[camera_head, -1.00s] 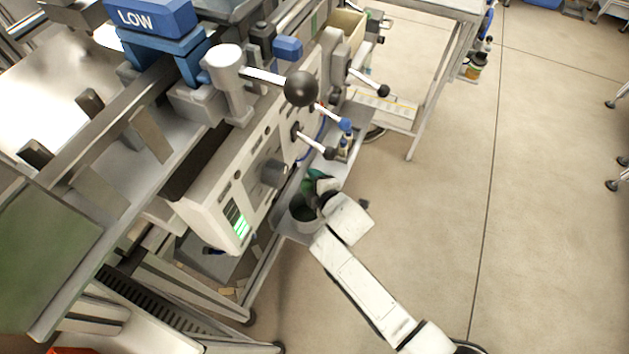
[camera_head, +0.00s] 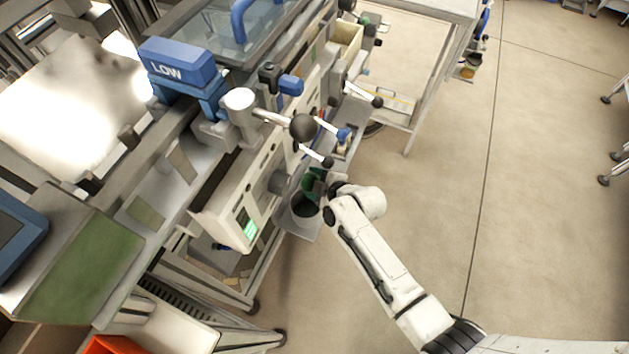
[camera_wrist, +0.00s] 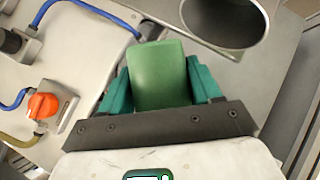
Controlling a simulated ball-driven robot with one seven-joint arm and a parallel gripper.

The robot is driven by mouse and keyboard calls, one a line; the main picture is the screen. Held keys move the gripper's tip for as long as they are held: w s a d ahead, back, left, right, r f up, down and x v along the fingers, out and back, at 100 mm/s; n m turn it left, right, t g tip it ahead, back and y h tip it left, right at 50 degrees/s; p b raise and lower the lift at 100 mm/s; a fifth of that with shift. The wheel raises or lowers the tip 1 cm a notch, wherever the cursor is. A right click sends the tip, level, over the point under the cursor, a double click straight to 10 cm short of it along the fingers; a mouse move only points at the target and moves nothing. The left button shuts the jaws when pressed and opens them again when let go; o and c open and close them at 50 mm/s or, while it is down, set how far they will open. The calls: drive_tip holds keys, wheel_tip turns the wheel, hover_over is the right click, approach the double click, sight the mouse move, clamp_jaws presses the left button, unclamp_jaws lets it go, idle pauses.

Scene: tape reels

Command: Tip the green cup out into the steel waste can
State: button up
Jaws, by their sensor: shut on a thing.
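The green cup (camera_wrist: 158,75) is held between the two teal fingers of my gripper (camera_wrist: 160,85), and its plain green side faces the wrist camera. In the head view the cup (camera_head: 308,186) shows small and partly hidden behind my gripper (camera_head: 322,186). The steel waste can (camera_head: 304,220) stands on a grey shelf just nearer than the cup. In the wrist view the can (camera_wrist: 186,14) is at the upper right, apart from the cup, with its round dark opening showing. I cannot tell the cup's exact tilt or whether anything is in it.
A light machine panel (camera_head: 238,190) with knobs and a ball-ended lever (camera_head: 303,127) stands close left of the cup. The wrist view shows an orange knob (camera_wrist: 43,105) and a blue hose (camera_wrist: 100,12). Open floor (camera_head: 450,200) lies to the right.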

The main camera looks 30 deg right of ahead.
drive_tip(key=shift+f+y+b, duration=0.1)
drive_tip(key=shift+y+b, duration=0.2)
drive_tip(key=shift+b, duration=0.1)
drive_tip(key=m+y+b, duration=0.1)
drive_tip(key=b, duration=0.1)
drive_tip(key=r+m+y+b, duration=0.1)
drive_tip(key=y+b, duration=0.1)
drive_tip(key=shift+m, duration=0.4)
drive_tip(key=shift+r+m+y+b, duration=0.25)
drive_tip(key=shift+m+y+b, duration=0.35)
drive_tip(key=shift+y+b, duration=0.3)
drive_tip(key=shift+r+b, duration=0.3)
drive_tip(key=s+d+r+m+t+h+p, duration=0.25)
drive_tip(key=s+m+h+p, duration=0.2)
drive_tip(key=s+p, duration=0.25)
drive_tip(key=s+a+r+m+h+p, duration=0.1)
drive_tip(key=a+r+m+h+p, duration=0.2)
drive_tip(key=a+r, duration=0.3)
drive_tip(key=shift+s+r+p, duration=0.2)
drive_tip(key=shift+r+p, duration=0.25)
drive_tip(key=shift+r, duration=0.45)
